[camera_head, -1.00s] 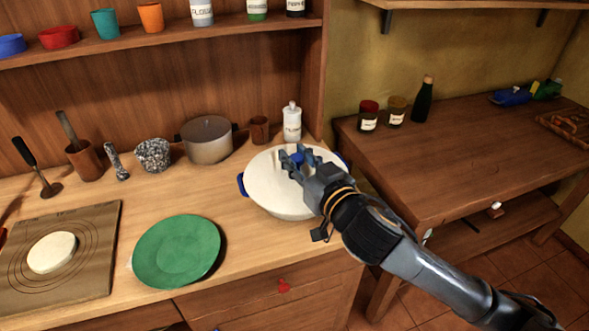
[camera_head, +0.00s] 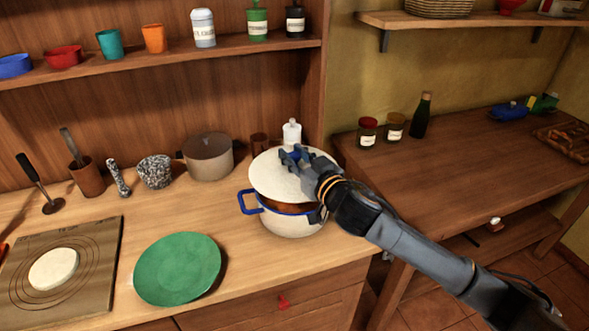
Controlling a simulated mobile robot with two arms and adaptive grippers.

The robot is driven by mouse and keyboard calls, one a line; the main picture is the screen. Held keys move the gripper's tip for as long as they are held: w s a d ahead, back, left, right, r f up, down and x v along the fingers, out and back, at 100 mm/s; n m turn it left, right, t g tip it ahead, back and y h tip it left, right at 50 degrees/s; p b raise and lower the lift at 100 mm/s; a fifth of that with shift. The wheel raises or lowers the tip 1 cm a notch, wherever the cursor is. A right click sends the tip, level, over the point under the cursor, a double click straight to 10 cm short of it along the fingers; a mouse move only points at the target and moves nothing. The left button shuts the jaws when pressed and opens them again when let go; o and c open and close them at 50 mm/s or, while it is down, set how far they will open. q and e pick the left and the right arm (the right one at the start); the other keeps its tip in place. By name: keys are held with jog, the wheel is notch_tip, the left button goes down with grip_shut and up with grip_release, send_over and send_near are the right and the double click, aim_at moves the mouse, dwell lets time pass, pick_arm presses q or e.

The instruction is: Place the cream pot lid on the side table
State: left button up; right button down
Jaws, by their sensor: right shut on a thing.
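The cream pot lid (camera_head: 272,178) is raised and tilted above the cream pot, and its blue knob is mostly hidden by my fingers. My right gripper (camera_head: 293,156) is shut on the lid's knob. The cream pot (camera_head: 292,222) with blue rim and handles stands on the counter, and its brown-orange contents show below the lid's near edge. The side table (camera_head: 455,165) is the dark wooden table at the right, beyond my right forearm. My left gripper is not in view.
On the side table, two jars (camera_head: 367,132), a dark bottle (camera_head: 421,115), a blue item (camera_head: 509,110) and a wooden tray (camera_head: 566,141) stand toward the back and right. Its middle is clear. A grey pot (camera_head: 208,158) and green plate (camera_head: 177,269) are on the counter.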

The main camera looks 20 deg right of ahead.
jog(key=w+f, duration=0.2)
jog(key=w+d+f, duration=0.1)
jog(key=w+f, duration=0.1)
jog(key=f, duration=0.1)
jog(key=shift+w+d, duration=0.15)
jog(key=shift+w, duration=0.1)
jog(key=f, duration=0.3)
jog(key=shift+w+d+p, duration=0.1)
jog(key=shift+w+p, duration=0.25)
jog(key=shift+w, duration=0.05)
jog(key=shift+f, duration=0.35)
jog(key=shift+f, duration=0.2)
jog(key=c, duration=1.1)
grip_release()
jog(key=shift+o, duration=0.2)
